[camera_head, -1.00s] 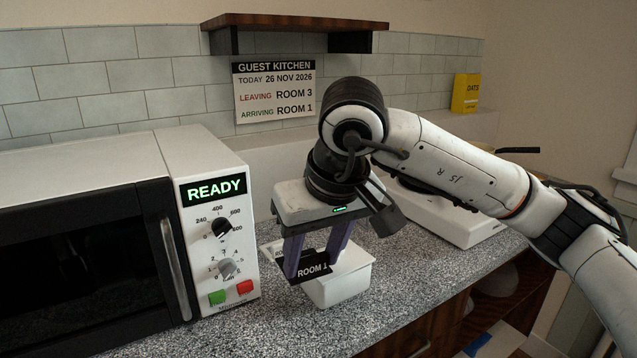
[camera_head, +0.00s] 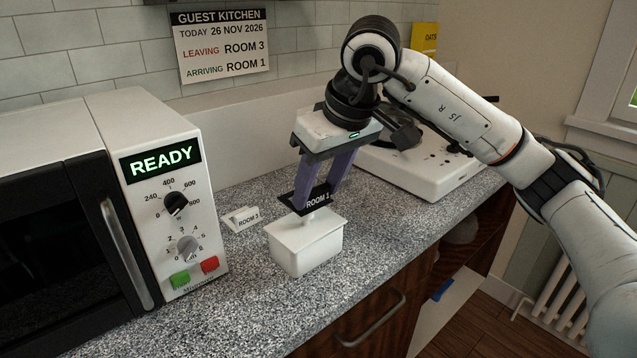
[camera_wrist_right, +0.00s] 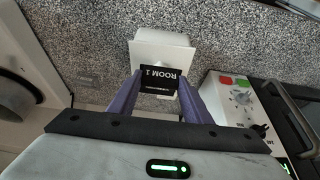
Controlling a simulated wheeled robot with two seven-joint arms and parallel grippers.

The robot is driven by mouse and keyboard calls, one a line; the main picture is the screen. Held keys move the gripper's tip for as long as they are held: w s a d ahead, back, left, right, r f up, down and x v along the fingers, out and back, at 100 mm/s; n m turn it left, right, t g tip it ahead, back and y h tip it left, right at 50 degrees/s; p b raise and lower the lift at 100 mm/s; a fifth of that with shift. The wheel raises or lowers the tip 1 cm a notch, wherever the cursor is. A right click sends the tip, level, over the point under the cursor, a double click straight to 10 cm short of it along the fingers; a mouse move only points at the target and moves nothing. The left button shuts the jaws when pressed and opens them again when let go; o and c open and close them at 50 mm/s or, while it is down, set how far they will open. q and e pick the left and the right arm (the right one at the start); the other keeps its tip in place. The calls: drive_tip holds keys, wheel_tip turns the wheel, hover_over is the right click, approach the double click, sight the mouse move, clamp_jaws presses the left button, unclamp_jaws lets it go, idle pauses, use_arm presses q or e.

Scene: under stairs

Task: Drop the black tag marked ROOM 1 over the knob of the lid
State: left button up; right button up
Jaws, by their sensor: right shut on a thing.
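The black tag marked ROOM 1 (camera_head: 318,198) is held between the two purple fingers of my right gripper (camera_head: 314,201). The tag also shows between the fingertips in the wrist view (camera_wrist_right: 160,78). It is just above the white lidded container (camera_head: 306,250), over the middle of the lid. A small pale part of the knob (camera_head: 307,217) shows under the tag; the rest is hidden. I cannot tell whether the tag's opening is around the knob. In the wrist view the container (camera_wrist_right: 161,53) lies beyond the tag. My left gripper is out of view.
A white tag marked ROOM 3 (camera_head: 244,219) lies on the speckled counter (camera_head: 230,305) left of the container. A microwave (camera_head: 165,200) stands at the left. A white appliance (camera_head: 430,170) stands behind at the right. A wall sign (camera_head: 222,45) reads LEAVING ROOM 3, ARRIVING ROOM 1.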

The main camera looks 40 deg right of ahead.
sight(318, 203)
drive_tip(key=shift+f, duration=0.35)
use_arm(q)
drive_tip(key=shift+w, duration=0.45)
use_arm(e)
drive_tip(key=shift+r, duration=0.1)
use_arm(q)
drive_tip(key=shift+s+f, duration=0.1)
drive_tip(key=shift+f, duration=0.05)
use_arm(e)
drive_tip(key=shift+f, duration=0.2)
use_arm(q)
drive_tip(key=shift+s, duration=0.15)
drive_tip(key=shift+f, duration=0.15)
use_arm(e)
drive_tip(key=shift+f, duration=0.15)
use_arm(q)
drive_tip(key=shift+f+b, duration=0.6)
drive_tip(key=shift+b, duration=0.25)
use_arm(e)
drive_tip(key=shift+f, duration=0.8)
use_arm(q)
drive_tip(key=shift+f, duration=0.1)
use_arm(e)
drive_tip(key=shift+f, duration=0.15)
